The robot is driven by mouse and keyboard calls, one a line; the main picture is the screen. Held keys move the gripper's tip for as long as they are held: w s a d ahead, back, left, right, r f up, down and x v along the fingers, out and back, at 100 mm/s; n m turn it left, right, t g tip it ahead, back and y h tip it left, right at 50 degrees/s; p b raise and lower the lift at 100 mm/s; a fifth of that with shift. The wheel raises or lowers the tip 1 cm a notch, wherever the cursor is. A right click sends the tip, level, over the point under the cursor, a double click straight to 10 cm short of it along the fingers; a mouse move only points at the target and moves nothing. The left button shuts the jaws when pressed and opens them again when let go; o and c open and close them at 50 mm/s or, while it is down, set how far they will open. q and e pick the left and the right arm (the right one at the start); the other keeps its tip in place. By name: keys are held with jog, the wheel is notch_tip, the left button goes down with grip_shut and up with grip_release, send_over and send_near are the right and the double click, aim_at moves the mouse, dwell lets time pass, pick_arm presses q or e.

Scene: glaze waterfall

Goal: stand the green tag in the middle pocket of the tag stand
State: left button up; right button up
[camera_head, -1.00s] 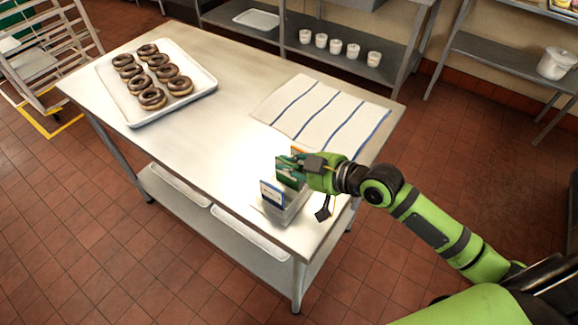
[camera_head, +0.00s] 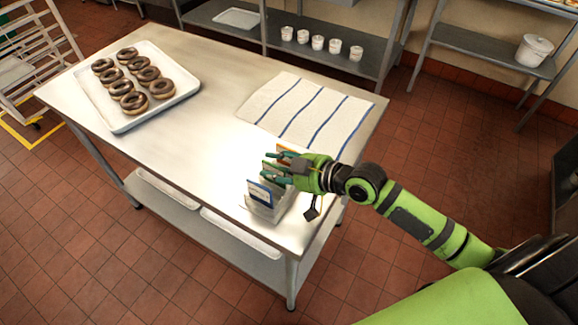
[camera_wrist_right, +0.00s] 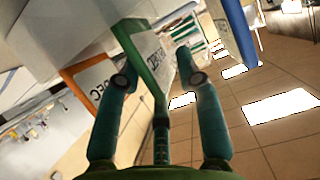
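The tag stand (camera_head: 266,211) is near the table's front right corner. A blue-edged tag (camera_head: 260,193) stands at its near end, and an orange-edged tag (camera_head: 285,149) shows beyond my right gripper (camera_head: 268,167). In the right wrist view the green tag (camera_wrist_right: 152,62) sits between the orange tag (camera_wrist_right: 88,84) and the blue tag (camera_wrist_right: 238,32), its edge at the pale stand, seemingly in the middle pocket. The teal fingers (camera_wrist_right: 160,80) are spread on either side of the green tag, with a gap at the right finger. In the head view my fingers mostly hide this tag. My left gripper is out of view.
A striped cloth (camera_head: 305,108) lies behind the stand. A tray (camera_head: 150,112) of several chocolate doughnuts is at the table's far left. The table middle (camera_head: 205,150) is clear. Shelves with several white cups (camera_head: 318,42) stand behind.

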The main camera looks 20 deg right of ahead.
jog(key=b+v, duration=0.2)
jog(key=v, duration=1)
dwell(0.4)
